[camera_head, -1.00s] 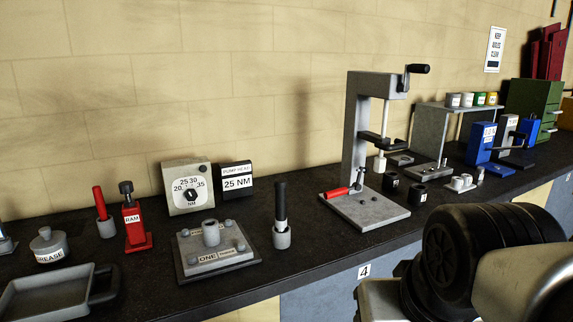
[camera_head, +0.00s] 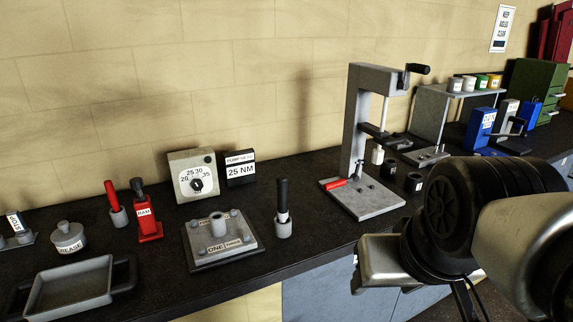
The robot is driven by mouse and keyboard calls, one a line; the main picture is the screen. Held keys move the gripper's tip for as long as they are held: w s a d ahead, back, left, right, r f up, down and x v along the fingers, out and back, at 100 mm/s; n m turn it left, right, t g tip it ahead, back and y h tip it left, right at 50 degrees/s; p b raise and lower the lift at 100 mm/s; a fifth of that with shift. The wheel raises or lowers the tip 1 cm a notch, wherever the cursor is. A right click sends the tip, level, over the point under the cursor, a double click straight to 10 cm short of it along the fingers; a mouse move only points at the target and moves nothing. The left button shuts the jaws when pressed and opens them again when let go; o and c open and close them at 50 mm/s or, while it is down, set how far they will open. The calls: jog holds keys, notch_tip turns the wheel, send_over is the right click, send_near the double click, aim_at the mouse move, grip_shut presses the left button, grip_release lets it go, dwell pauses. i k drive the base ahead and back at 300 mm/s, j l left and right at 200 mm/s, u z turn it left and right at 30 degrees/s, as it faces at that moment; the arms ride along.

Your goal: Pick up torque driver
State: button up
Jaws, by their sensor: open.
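The likely torque driver (camera_head: 283,193) has a black handle with a white band and stands upright in a small grey round holder (camera_head: 283,229) on the dark bench. It is right of the grey plate marked ONE. A second upright tool, with a red handle (camera_head: 111,194), stands in a grey cup further left. No label naming either tool is readable. My arm's dark and silver links fill the lower right, in front of the bench and right of the black-handled tool. My gripper's fingertips cannot be made out.
A dial box (camera_head: 193,176) and a 25 NM sign (camera_head: 240,170) stand behind the plate (camera_head: 220,238). A red RAM block (camera_head: 147,220), grease pot (camera_head: 68,237) and grey tray (camera_head: 68,287) are left. A tall grey press (camera_head: 357,125) stands right of the black-handled tool. Bare bench surrounds its holder.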

aim_at(282, 180)
jog(key=i+l+u, duration=0.25)
jog(key=i+u, duration=0.2)
jog(key=i+l+u, duration=0.4)
jog(key=k, duration=0.05)
